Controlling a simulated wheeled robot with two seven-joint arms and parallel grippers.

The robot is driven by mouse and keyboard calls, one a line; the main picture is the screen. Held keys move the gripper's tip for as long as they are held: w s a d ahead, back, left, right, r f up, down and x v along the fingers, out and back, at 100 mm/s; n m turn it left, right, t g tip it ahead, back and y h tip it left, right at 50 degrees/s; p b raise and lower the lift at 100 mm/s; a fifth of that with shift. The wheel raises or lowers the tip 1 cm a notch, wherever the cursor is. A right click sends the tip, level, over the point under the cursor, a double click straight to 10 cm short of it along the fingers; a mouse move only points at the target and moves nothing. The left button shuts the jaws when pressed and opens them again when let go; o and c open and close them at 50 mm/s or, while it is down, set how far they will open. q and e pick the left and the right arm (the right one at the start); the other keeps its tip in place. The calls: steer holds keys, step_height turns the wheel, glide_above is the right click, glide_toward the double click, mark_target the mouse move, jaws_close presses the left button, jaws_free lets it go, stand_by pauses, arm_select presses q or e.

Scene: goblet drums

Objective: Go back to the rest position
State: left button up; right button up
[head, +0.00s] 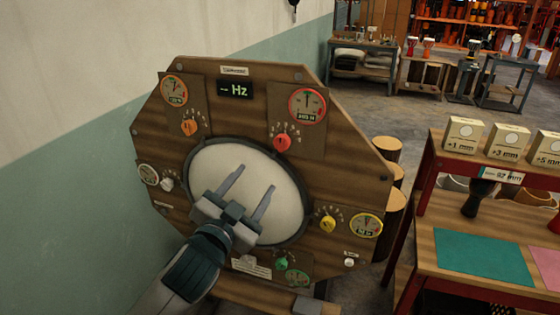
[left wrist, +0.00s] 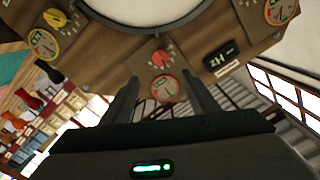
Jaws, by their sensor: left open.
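My left gripper (head: 247,194) is open and empty. In the head view it stands in front of the pale round drumhead (head: 235,165) at the middle of a wooden octagonal panel (head: 150,125). I cannot tell how far it is from the drumhead. In the left wrist view the two fingers (left wrist: 162,100) point toward the panel, with the red knob (left wrist: 161,58) and a dial (left wrist: 164,88) showing between them. My right gripper is in neither view.
The panel carries an orange knob (head: 189,127), a yellow knob (head: 328,224), a green knob (head: 282,263) and a display (head: 233,90). A wall (head: 60,180) is close on the left. A red-framed shelf (head: 440,190) with boxes (head: 463,135) stands right; floor (head: 350,110) shows behind.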

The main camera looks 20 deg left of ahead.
arm_select(q)
steer(key=w+a+f+g+b, duration=0.1)
steer(key=w+f+g, duration=0.15)
steer(key=f, duration=1.15)
steer(key=w+a+f+g, duration=0.2)
steer(key=w+f, duration=0.1)
steer(key=f, duration=1)
steer(key=s+a+f+n+g+y, duration=0.15)
steer(key=s+f, duration=0.35)
steer(key=f, duration=1)
steer(key=s+f+g+h, duration=0.1)
steer(key=s+f+g, duration=0.3)
steer(key=f, duration=1.1)
steer(key=s+f+n+g+b, duration=0.2)
steer(key=s+f+g, duration=0.2)
steer(key=s+f, duration=1.85)
steer(key=s+d+f+g, duration=0.1)
steer(key=s+f, duration=0.2)
steer(key=s, duration=1)
steer(key=s+d+f+g, duration=0.1)
steer(key=s+f, duration=0.3)
steer(key=s, duration=0.9)
steer(key=shift+s+g, duration=0.35)
steer(key=shift+g, duration=0.15)
